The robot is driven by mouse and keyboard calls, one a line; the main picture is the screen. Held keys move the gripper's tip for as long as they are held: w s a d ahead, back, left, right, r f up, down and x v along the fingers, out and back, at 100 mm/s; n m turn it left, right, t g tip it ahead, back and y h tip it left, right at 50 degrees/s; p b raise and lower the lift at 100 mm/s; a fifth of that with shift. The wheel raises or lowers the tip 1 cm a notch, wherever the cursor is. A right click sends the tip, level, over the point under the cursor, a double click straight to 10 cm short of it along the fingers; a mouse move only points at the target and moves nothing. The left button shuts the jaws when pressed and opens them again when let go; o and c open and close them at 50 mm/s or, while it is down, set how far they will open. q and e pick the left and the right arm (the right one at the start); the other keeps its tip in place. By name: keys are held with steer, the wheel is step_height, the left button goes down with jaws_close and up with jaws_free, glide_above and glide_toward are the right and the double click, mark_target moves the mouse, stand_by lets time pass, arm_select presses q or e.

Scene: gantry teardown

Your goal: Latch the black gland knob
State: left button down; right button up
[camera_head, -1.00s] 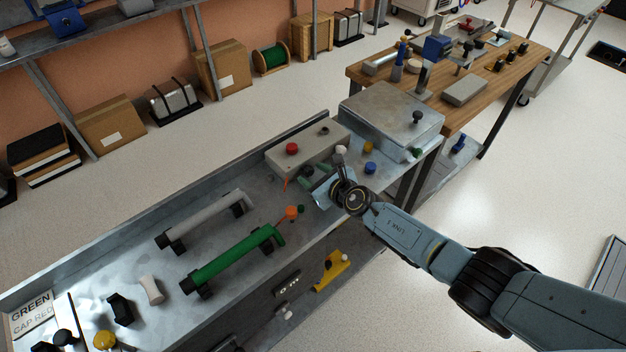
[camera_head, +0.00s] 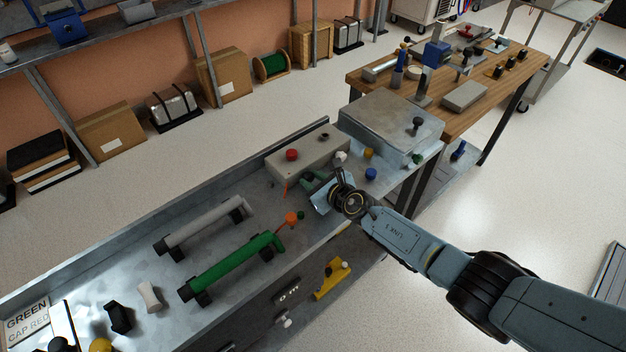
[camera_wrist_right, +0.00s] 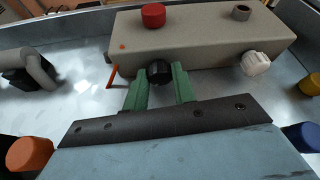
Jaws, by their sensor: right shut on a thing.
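The black gland knob (camera_wrist_right: 159,72) sits on the front face of a grey-beige box (camera_wrist_right: 205,35) in the right wrist view. My right gripper (camera_wrist_right: 160,85) has its two green fingers on either side of the knob, shut on it. In the head view the box (camera_head: 308,157) stands on the metal bench, and my right gripper (camera_head: 312,182) reaches its front face; the knob is hidden there by the gripper. My left gripper is not in view.
A red knob (camera_wrist_right: 153,15) and a dark hole sit on the box top, and a white knob (camera_wrist_right: 255,64) is on its front at right. Orange (camera_wrist_right: 29,153), yellow and blue caps stand near. Grey and green (camera_head: 230,263) pipes lie left on the bench.

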steer(key=m+y+b, duration=0.1)
steer(key=m+g+b, duration=0.1)
steer(key=shift+d+f+m+y+b, duration=0.15)
steer(key=shift+m+y+b, duration=0.2)
steer(key=shift+m+y, duration=0.05)
steer(key=shift+w+m+g+y+b, duration=0.1)
steer(key=shift+m+g+y+b, duration=0.35)
steer(key=shift+m+b, duration=0.35)
steer(key=o, duration=1)
